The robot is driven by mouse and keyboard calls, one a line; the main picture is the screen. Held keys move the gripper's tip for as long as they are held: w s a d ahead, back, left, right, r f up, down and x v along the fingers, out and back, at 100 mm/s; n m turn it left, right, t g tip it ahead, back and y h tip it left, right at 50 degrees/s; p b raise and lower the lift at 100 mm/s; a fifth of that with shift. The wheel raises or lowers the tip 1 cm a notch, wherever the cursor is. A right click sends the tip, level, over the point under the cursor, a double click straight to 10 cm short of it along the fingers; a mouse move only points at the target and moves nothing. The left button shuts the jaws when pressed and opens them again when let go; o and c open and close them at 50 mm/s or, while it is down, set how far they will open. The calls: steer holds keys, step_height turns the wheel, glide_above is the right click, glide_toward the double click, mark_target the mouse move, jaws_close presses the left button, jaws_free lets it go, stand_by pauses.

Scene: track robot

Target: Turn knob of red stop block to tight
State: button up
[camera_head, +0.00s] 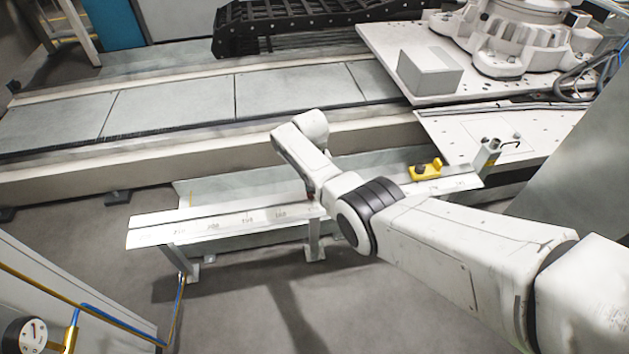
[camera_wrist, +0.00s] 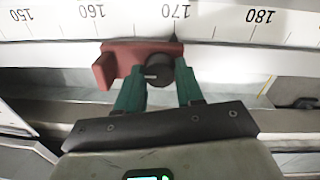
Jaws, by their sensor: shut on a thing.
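The red stop block (camera_wrist: 122,62) sits on the rail beside the printed scale in the wrist view, its right end near the 170 mark. Its round black knob (camera_wrist: 158,70) carries a light line that lies roughly level in the picture. My gripper (camera_wrist: 161,88) has its two green fingers on either side of the knob and is shut on it. The fingers are hidden there.
The white scale rail (camera_head: 225,222) stands on legs above the floor. A yellow stop block (camera_head: 426,168) sits further right on it. The large track (camera_head: 170,107) runs behind, with a grey box (camera_head: 430,72) on its carriage. The floor in front is clear.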

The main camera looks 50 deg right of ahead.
steer(key=o, duration=1)
steer(key=shift+o, duration=0.2)
steer(key=shift+r, duration=0.1)
step_height(320, 180, up, 10)
steer(key=p, duration=0.5)
steer(key=shift+a+r, duration=0.25)
steer(key=shift+w, duration=0.1)
